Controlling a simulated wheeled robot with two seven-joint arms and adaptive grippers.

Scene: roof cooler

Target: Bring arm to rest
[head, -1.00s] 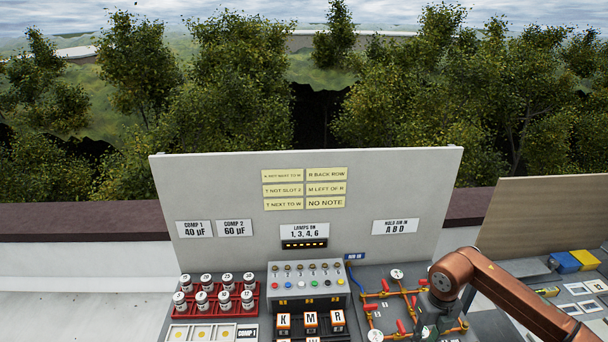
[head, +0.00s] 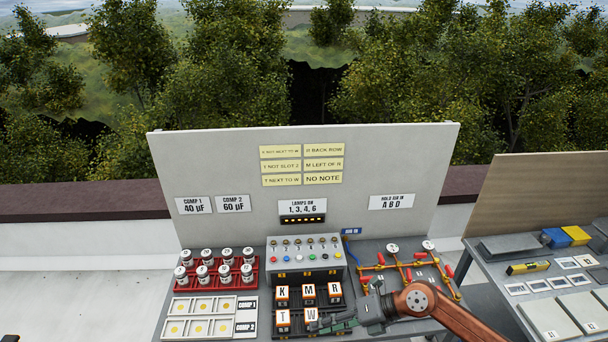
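My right arm comes in from the lower right. Its dark gripper (head: 322,325) points left, low over the front of the bench, beside the white and orange W block (head: 311,314). I cannot make out a gap between its fingers or anything held in them. The black block rack (head: 335,307) holds K, M and R blocks in the back row and T and W in front. The gripper covers part of the rack's front right. A small dark piece (head: 10,338) at the lower left edge may be my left gripper; too little shows.
Behind my gripper is a valve manifold (head: 408,265) with red handles and gauges. A lamp box (head: 305,258), a red rack of white cans (head: 217,272) and pale trays (head: 200,305) stand left. A second bench (head: 500,270) is at right. A notice board (head: 250,225) stands behind.

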